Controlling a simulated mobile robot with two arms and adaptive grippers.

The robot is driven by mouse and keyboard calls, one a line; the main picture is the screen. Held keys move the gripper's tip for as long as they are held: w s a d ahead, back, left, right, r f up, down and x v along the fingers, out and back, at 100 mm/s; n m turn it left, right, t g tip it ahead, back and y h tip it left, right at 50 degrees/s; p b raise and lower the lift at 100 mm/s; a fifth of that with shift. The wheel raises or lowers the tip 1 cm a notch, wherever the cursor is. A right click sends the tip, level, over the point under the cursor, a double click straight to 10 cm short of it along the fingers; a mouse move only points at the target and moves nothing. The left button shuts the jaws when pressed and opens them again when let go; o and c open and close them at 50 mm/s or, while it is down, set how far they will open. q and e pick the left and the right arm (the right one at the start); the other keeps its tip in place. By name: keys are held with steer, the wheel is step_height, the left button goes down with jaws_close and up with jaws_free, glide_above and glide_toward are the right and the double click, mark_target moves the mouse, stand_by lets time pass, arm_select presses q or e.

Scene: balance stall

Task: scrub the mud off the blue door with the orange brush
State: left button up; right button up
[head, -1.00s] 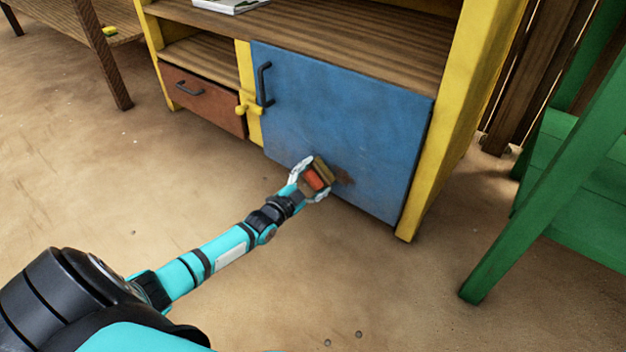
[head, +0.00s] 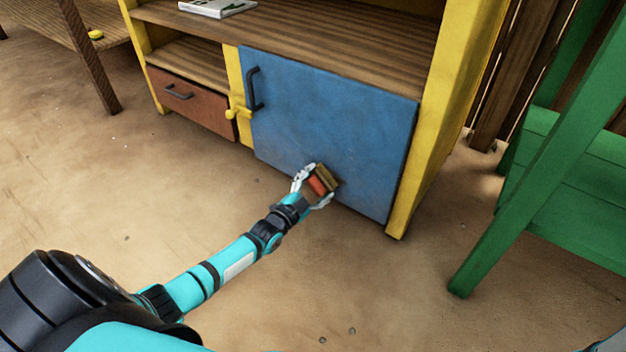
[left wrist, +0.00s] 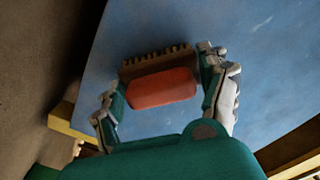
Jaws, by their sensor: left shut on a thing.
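The blue door (head: 330,115) closes the lower right part of the cabinet and has a dark handle. My left gripper (head: 316,187) is shut on the orange brush (head: 318,186), low at the door. In the left wrist view the gripper (left wrist: 160,86) has a finger on each side of the brush (left wrist: 162,89), and its brown bristles (left wrist: 157,61) face the blue door (left wrist: 255,75). The bristles are at or very near the door; I cannot tell if they touch. No clear mud patch shows on the door now; the brush and gripper hide part of it. My right gripper is out of view.
The yellow-framed cabinet (head: 408,180) has a red-brown drawer (head: 190,103) left of the door and a yellow latch (head: 238,113) between them. A green wooden frame (head: 500,190) stands at the right. The sandy floor in front is clear.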

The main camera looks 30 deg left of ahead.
mark_target(349, 183)
arm_select(q)
steer(key=shift+d+r+p, duration=0.15)
steer(key=shift+d+p, duration=0.45)
steer(key=shift+d, duration=0.45)
steer(key=shift+s+d+p, duration=0.1)
steer(key=shift+d+p, duration=0.95)
steer(key=shift+d, duration=1.5)
steer(key=shift+c, duration=0.4)
steer(key=shift+w+a, duration=0.2)
steer(key=shift+a, duration=1.7)
steer(key=shift+a+b, duration=0.5)
steer(key=shift+a, duration=1.3)
steer(key=shift+w+d+r+p, duration=0.1)
steer(key=shift+w+r+p, duration=0.1)
steer(key=shift+r+p, duration=0.45)
steer(key=shift+s+d+p, duration=0.15)
steer(key=shift+d+p, duration=0.65)
steer(key=shift+d, duration=0.75)
steer(key=shift+s+d+p, duration=0.2)
steer(key=shift+d+p, duration=0.35)
steer(key=shift+d, duration=1.25)
steer(key=shift+d+f, duration=0.15)
steer(key=shift+d, duration=0.2)
